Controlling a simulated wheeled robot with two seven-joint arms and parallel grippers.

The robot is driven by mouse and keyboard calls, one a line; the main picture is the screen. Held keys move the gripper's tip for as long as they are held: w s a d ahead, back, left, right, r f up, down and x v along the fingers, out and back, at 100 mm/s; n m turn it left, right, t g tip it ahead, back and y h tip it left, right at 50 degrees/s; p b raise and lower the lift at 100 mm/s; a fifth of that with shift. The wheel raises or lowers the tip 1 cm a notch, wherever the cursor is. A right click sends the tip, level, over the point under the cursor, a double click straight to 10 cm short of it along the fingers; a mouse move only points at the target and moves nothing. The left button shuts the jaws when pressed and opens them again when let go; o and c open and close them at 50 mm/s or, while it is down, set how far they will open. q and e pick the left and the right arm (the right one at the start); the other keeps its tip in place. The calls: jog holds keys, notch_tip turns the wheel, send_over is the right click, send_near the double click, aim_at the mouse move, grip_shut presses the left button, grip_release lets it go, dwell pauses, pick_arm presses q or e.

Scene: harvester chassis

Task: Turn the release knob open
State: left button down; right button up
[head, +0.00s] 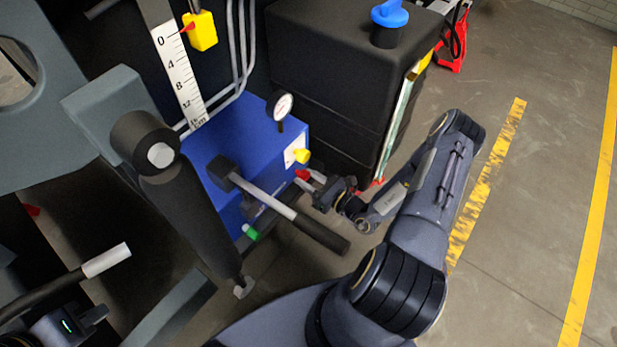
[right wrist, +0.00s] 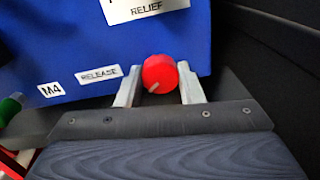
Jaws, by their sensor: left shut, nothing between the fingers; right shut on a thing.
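The red release knob (right wrist: 160,74) sits on the lower face of the blue box (right wrist: 60,30), beside a RELEASE label (right wrist: 100,75). My right gripper (right wrist: 158,88) is shut on the knob, one finger at each side. In the head view the red knob (head: 303,174) shows at the tips of my right gripper (head: 314,180). My left gripper (head: 95,318) is at the lower left, away from the box; its fingers are shut and empty.
A black lever with a grey band (head: 280,205) sticks out before the blue box. A gauge (head: 280,107) and yellow knob (head: 301,156) are on the box. A green-tipped part (head: 250,231) sits below. A black tank (head: 330,70) stands behind; floor at right is clear.

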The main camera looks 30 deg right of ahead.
jog(key=n, duration=0.5)
jog(key=shift+s+p, duration=0.1)
jog(key=shift+p, duration=0.3)
jog(key=shift+f+n+t+p, duration=0.1)
jog(key=shift+n+t+p, duration=0.2)
jog(key=shift+n, duration=2.2)
jog(key=o, duration=1)
jog(key=v, duration=0.7)
jog(key=shift+s, duration=0.35)
jog(key=shift+d, duration=0.1)
